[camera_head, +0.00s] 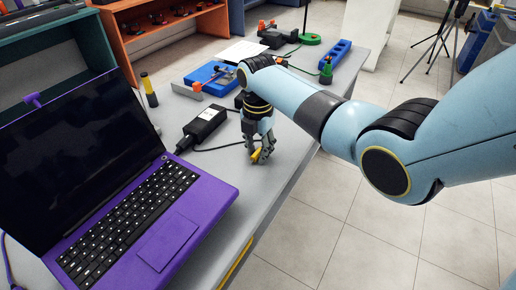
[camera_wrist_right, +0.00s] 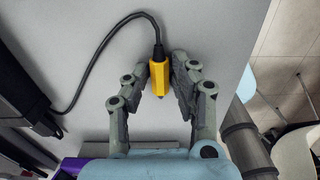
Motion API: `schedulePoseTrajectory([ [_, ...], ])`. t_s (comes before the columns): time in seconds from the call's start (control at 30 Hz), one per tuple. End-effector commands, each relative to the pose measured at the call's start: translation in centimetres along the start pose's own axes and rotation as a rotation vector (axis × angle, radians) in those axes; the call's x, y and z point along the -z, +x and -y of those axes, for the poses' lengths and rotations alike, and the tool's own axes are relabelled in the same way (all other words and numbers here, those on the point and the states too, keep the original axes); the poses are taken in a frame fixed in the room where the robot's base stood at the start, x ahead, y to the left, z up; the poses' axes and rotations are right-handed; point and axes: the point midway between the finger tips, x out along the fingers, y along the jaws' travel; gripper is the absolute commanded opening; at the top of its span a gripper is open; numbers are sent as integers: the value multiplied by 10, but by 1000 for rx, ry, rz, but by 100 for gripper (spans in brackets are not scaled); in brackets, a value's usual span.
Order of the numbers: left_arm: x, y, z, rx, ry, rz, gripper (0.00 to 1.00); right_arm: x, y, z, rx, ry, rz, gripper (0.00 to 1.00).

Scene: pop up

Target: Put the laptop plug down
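The laptop plug (camera_wrist_right: 159,76) is a small yellow piece on a black cable, and it sits between the fingertips of my right gripper (camera_wrist_right: 160,68). I cannot tell whether the plug touches the table. The purple laptop (camera_head: 168,240) stands open at the left, apart from the gripper. My left gripper is not in view.
The black power adapter (camera_head: 204,126) lies between laptop and gripper, its cable running to the plug. A yellow-and-black marker-like item (camera_head: 149,90) stands behind the laptop. A blue tray (camera_head: 212,78) lies farther back. Bare table (camera_head: 250,190) shows in front of the gripper, bounded by the right edge.

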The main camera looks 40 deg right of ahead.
Motion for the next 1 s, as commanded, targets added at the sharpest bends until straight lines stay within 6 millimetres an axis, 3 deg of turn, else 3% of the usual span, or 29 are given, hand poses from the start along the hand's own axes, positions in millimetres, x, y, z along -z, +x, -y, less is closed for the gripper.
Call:
schedulePoseTrajectory([
  [0.1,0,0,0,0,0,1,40,0,0,0,0,0,-1,40],
  [0.33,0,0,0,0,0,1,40,0,0,0,0,0,-1,40],
  [0.47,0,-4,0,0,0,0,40,0,-11,0,-1,0,0,40],
  [0.8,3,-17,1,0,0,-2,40,0,-85,0,-3,0,1,40],
  [1.0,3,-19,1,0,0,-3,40,-1,-115,0,-1,0,0,40],
])
